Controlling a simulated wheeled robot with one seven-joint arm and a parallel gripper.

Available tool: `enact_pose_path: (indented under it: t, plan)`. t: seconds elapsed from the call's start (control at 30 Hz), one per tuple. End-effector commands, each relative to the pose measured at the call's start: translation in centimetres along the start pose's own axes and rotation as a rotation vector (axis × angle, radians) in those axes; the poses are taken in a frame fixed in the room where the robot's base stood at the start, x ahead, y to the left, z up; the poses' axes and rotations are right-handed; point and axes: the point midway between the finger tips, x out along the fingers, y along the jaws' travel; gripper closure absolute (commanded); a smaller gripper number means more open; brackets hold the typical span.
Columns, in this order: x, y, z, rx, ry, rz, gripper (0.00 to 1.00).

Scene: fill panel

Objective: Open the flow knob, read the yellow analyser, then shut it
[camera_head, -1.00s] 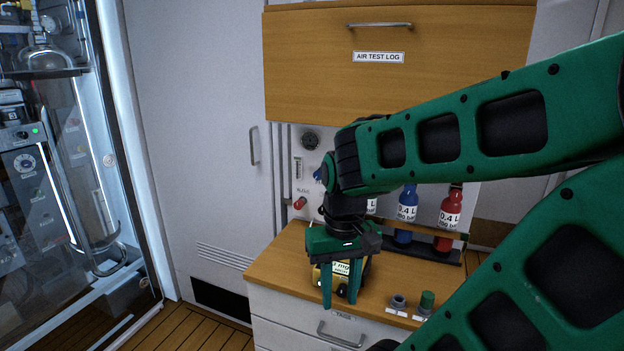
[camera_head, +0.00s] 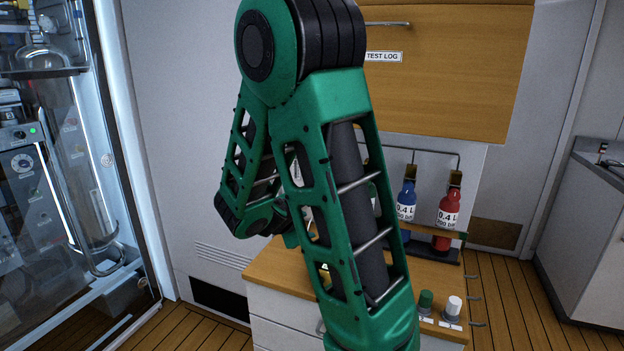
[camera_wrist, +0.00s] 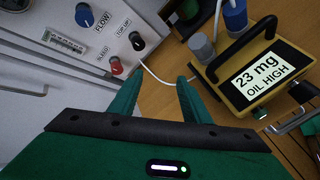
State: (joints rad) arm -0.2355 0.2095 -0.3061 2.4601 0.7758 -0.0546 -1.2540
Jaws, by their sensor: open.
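In the wrist view the blue flow knob (camera_wrist: 84,14) sits on the white panel beside its FLOW label, at the upper left. The yellow analyser (camera_wrist: 227,92) lies on the wooden counter at the right, with a black handle. Its screen reads "23 mg OIL HIGH". My gripper (camera_wrist: 161,78) is open and empty, between the panel and the analyser and apart from both. A thin white line runs between the panel side and the analyser. In the head view my arm hides the flow knob, the gripper and most or all of the analyser.
A red knob (camera_wrist: 116,66) and a black top-up knob (camera_wrist: 137,41) sit close to the flow knob. A blue bottle (camera_head: 406,203) and a red bottle (camera_head: 448,215) stand in a rack. A green cap (camera_head: 425,299) and a white-topped one (camera_head: 453,306) stand at the counter's front.

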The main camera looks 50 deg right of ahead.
Motion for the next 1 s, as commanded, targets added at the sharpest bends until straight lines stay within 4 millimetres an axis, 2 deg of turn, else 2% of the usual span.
enact_pose_path:
  t: [0.03,0.13,0.3,0.4,0.5,0.67,1.0]
  plan:
    - [1.0,0.9,0.8,-0.138,-0.067,0.045,0.57]
    - [1.9,3.4,2.5,-0.42,-0.206,0.133,0.57]
    - [1.7,7.3,3.7,-0.827,-0.416,0.227,0.57]
    - [1.2,8.9,3.8,-0.983,-0.503,0.256,0.57]
    - [0.8,9.8,3.8,-1.073,-0.555,0.269,0.57]
    - [1.3,10.6,4.1,-1.112,-0.579,0.273,0.57]
    - [5.9,13.2,5.9,-1.105,-0.578,0.269,0.57]
